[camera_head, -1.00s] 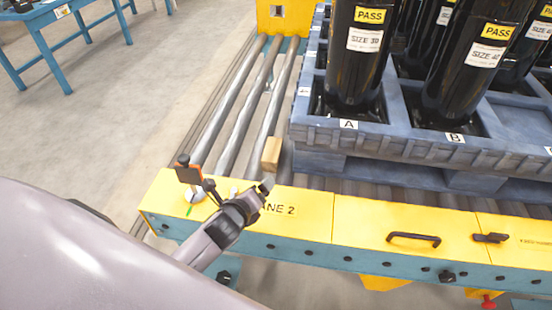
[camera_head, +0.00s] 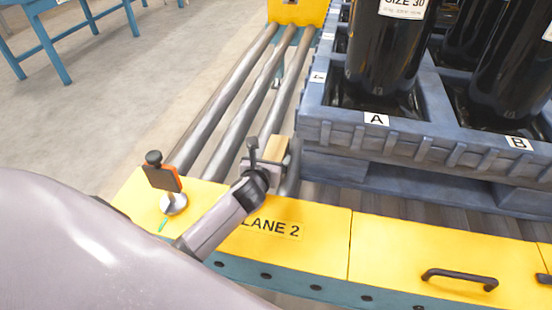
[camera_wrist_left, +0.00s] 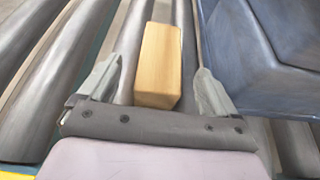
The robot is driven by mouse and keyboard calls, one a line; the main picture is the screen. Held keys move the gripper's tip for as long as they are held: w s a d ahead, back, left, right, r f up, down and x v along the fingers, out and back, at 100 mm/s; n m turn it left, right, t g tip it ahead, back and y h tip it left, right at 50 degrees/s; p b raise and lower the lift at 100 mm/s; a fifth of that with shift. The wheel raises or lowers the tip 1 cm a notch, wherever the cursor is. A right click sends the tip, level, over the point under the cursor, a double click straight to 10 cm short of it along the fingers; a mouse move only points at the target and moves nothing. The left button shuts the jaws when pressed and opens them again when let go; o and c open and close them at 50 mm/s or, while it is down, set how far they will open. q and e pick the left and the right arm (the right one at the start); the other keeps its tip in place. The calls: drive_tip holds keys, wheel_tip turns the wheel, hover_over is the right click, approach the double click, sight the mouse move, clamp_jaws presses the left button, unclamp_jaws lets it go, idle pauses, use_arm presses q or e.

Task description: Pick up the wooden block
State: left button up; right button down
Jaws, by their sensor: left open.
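The wooden block (camera_head: 277,149) is a small tan block on the conveyor rollers, just left of the blue pallet. In the left wrist view the block (camera_wrist_left: 159,64) lies ahead of and partly between the two fingers. My left gripper (camera_wrist_left: 157,85) is open, one finger on each side of the block's near end, with gaps visible on both sides. In the head view my left gripper (camera_head: 264,158) is at the block's near side and covers part of it. I cannot tell its height over the rollers. My right gripper is not in view.
The blue pallet (camera_head: 340,135) with black cylinders (camera_head: 385,50) stands close right of the block. A yellow panel marked LANE 2 (camera_head: 310,235) runs along the front. An orange and black device (camera_head: 163,180) stands on it at left. Bare rollers (camera_head: 225,90) lie left of the block.

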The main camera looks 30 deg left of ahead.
sight(275, 151)
use_arm(q)
drive_tip(key=shift+w+f, duration=0.3)
drive_tip(key=shift+w, duration=0.15)
drive_tip(key=b+x, duration=0.2)
drive_tip(key=x, duration=0.1)
drive_tip(key=shift+w+a, duration=0.1)
drive_tip(key=shift+w, duration=0.05)
drive_tip(key=shift+w+a+f+b, duration=0.1)
drive_tip(key=shift+w+f+b, duration=0.05)
drive_tip(key=shift+w+b, duration=0.35)
drive_tip(key=c, duration=1.1)
drive_tip(key=shift+c, duration=0.5)
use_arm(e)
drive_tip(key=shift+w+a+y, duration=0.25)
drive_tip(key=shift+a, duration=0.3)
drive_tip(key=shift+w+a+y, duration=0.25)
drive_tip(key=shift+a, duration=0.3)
